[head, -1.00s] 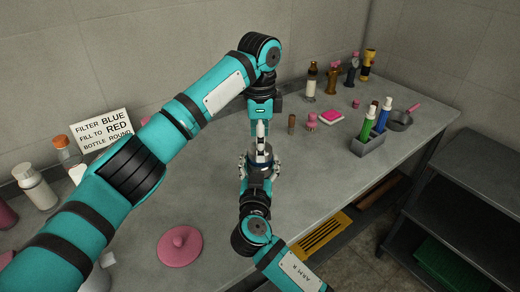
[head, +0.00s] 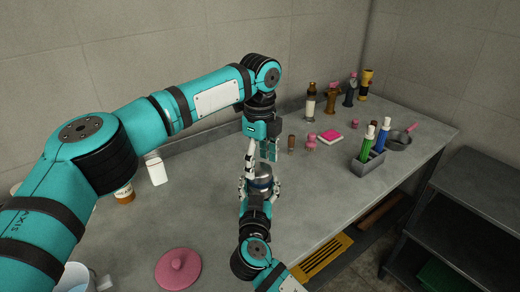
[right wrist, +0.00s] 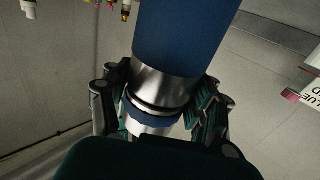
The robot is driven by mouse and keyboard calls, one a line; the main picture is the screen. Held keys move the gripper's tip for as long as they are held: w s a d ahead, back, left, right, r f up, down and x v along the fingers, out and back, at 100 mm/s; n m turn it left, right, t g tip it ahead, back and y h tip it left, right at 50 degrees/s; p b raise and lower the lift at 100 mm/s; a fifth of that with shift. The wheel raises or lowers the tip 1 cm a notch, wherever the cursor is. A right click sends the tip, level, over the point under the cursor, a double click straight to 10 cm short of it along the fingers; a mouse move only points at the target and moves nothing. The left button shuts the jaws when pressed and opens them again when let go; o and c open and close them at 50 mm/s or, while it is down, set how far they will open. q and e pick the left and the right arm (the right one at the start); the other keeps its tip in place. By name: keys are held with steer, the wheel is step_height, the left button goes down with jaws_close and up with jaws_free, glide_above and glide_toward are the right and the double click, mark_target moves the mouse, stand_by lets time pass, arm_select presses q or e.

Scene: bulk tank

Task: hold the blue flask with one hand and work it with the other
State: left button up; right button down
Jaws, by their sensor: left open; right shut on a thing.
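The blue flask (right wrist: 180,35) fills the top middle of the right wrist view, with a steel band and a dark ring near one end. My right gripper (right wrist: 158,112) is shut on it around that end, with fingers on both sides. In the head view the flask (head: 262,183) is mostly hidden inside my right gripper (head: 260,190), over the bench. My left gripper (head: 268,152) is open, pointing down just beyond the flask. A narrow pale piece (head: 250,155) stands beside it; I cannot tell whether it belongs to the flask.
On the grey bench (head: 220,220) are a pink lid (head: 178,268), a white bottle (head: 155,168), a pink block (head: 330,136), a grey caddy with bottles (head: 367,166) and a pan (head: 398,140). Several bottles stand at the back. The front middle is clear.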

mark_target(260, 168)
arm_select(q)
steer(key=shift+f, duration=2.05)
steer(key=shift+c, duration=0.5)
steer(key=c, duration=0.9)
steer(key=n, duration=0.2)
steer(key=shift+n, duration=0.4)
steer(key=n, duration=0.4)
steer(key=o, duration=1.3)
steer(key=shift+r, duration=0.1)
